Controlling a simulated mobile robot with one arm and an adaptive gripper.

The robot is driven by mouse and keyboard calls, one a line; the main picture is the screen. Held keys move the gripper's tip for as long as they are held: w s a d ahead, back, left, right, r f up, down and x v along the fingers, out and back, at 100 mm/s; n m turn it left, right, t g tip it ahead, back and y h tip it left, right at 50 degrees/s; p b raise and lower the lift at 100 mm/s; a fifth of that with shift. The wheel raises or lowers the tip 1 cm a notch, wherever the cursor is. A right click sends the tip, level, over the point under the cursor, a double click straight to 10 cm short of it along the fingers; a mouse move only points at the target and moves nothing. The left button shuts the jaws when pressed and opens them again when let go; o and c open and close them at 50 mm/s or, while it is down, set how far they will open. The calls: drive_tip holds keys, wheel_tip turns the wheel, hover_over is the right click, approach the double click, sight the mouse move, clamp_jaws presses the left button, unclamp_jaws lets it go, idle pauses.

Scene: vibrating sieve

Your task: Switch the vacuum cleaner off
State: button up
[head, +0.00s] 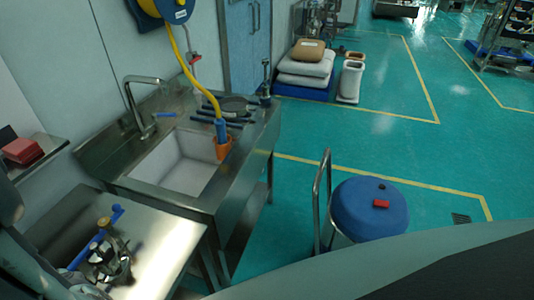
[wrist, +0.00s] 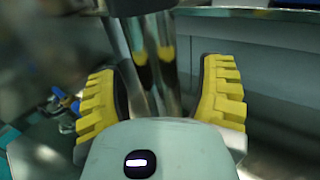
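The vacuum cleaner (head: 369,212) stands on the green floor at the right in the head view. It has a round blue lid and an upright metal handle (head: 322,200) at its left. A small red switch (head: 381,203) sits on top of the lid, and its on or off position is too small to tell. My gripper (wrist: 163,75) shows in the wrist view with its yellow ribbed fingers spread apart and nothing held. Shiny metal lies beyond the fingers and mirrors their yellow and black. The vacuum cleaner is not recognisable in the wrist view.
A steel sink bench (head: 255,150) stands left of the vacuum cleaner, with a yellow hose (head: 190,75) hanging over it. A steel table (head: 165,240) with several tools is at the lower left. Sacks (head: 303,70) lie at the back. Open green floor surrounds the vacuum cleaner's far side.

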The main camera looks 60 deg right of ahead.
clamp_jaws()
idle(0.4)
drive_tip(key=shift+r, duration=0.1)
